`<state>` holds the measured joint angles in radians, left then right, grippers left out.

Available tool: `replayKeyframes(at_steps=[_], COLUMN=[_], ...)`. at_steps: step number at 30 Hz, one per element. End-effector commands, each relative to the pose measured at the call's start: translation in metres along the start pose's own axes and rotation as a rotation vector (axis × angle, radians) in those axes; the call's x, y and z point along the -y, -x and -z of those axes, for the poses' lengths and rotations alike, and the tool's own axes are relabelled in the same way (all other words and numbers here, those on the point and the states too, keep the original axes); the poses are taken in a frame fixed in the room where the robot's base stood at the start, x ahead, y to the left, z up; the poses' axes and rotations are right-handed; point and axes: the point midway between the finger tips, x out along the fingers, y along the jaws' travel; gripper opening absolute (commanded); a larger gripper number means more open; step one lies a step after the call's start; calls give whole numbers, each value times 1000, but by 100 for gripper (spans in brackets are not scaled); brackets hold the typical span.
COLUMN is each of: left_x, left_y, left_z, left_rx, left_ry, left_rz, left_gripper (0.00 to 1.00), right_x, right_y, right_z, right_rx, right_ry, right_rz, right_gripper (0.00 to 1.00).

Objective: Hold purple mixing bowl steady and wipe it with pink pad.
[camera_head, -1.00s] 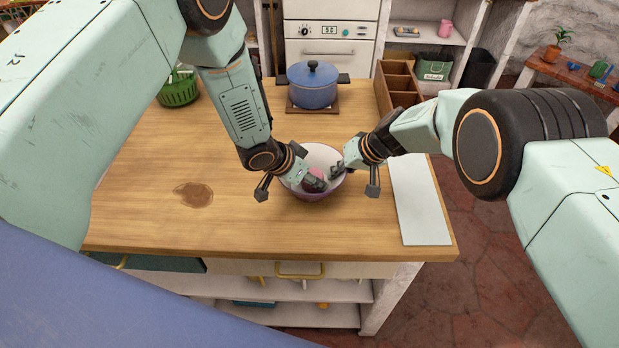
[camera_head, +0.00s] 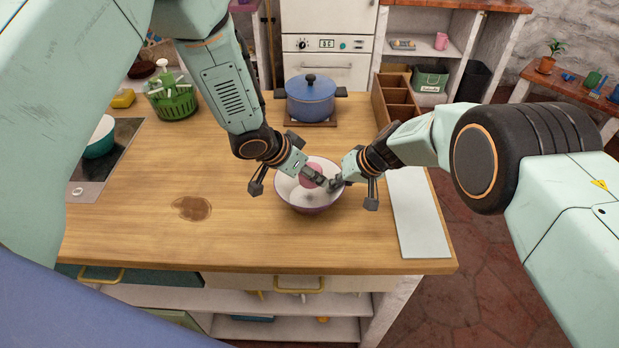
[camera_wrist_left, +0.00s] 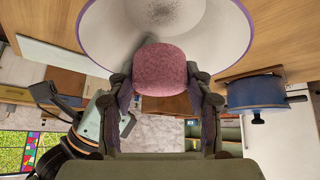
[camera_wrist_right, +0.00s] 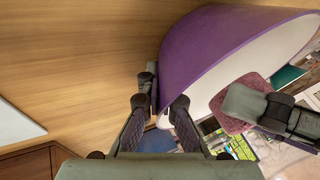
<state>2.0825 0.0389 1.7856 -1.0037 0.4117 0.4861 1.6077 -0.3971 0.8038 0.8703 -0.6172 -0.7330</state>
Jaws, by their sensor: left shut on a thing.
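The purple mixing bowl (camera_head: 309,205), white inside, stands upright on the wooden counter. My left gripper (camera_head: 321,181) is shut on the pink pad (camera_head: 312,173) and holds it within the bowl's opening. The left wrist view shows the pad (camera_wrist_left: 160,70) between both fingers, with a grey speckled patch (camera_wrist_left: 167,11) on the bowl's inner surface beyond. Whether the pad touches the bowl is unclear. My right gripper (camera_head: 337,184) is at the bowl's right rim. In the right wrist view its fingers (camera_wrist_right: 160,112) stand apart, with the rim's edge (camera_wrist_right: 166,103) between them.
A blue pot (camera_head: 311,100) stands behind the bowl, and a wooden divided box (camera_head: 396,95) is at the back right. A pale board (camera_head: 418,225) lies right of the bowl. A green basket (camera_head: 172,102) is at the back left. The counter's front is clear except for a brown stain (camera_head: 192,208).

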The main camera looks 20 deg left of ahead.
Motion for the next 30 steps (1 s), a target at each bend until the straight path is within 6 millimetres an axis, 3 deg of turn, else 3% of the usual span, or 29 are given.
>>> replayKeyframes(at_steps=[18, 30], left_x=[-2, -2], left_y=[41, 44], left_z=[30, 32], left_rx=[-1, -1], left_ry=[-1, 0], left_rz=[1, 1], left_gripper=[26, 26], right_x=[0, 0], right_y=[0, 0], right_z=[0, 0], right_rx=[0, 0], right_ry=[0, 0], right_rz=[0, 0], right_gripper=[0, 0])
